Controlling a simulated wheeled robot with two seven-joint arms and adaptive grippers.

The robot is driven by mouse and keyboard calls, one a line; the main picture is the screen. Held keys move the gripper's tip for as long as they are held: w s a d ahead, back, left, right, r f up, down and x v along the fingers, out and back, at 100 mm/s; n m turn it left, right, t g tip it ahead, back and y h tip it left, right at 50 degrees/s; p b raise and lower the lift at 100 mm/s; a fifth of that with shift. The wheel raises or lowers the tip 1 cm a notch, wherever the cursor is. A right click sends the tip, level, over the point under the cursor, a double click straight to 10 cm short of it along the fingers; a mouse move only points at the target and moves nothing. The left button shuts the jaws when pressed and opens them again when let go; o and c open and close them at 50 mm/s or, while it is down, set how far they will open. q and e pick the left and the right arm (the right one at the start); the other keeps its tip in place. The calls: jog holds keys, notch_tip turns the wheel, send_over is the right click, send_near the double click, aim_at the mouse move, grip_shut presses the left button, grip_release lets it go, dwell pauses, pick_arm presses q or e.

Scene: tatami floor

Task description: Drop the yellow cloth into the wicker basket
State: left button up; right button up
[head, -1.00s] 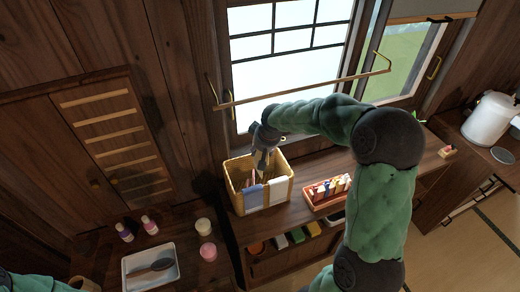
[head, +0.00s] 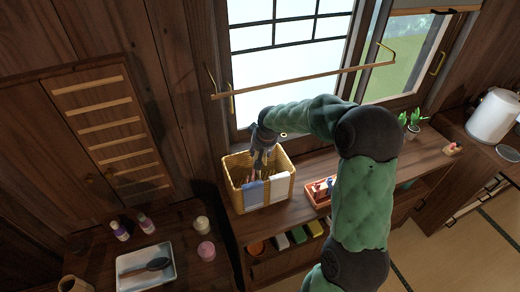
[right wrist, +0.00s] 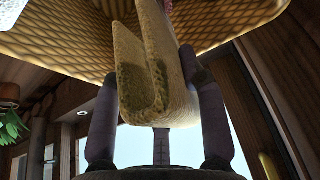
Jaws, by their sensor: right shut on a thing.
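The wicker basket (head: 235,193) stands on a wooden shelf below the window, with a blue cloth and a white cloth hanging over its front rim. My right gripper (head: 262,160) points down at the back part of the basket's opening. In the right wrist view my right gripper (right wrist: 152,100) is shut on the yellow cloth (right wrist: 140,75), a thick folded piece between its fingers. The woven basket wall (right wrist: 70,32) shows close behind the cloth. In the head view the cloth is hard to make out. My left gripper is out of view.
An orange-red rack (head: 318,192) of small coloured items stands right of the basket. A rail (head: 300,87) crosses the window above. A white tray (head: 135,277) with a dark brush, bottles and jars sit at lower left. A plant (head: 411,121) stands at right.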

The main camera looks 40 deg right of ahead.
notch_tip(320, 180, down, 3)
jog(key=shift+r+b, duration=0.15)
jog(key=shift+b, duration=0.5)
jog(key=o, duration=1.2)
jog(key=shift+r, duration=0.1)
jog(key=v, duration=1.2)
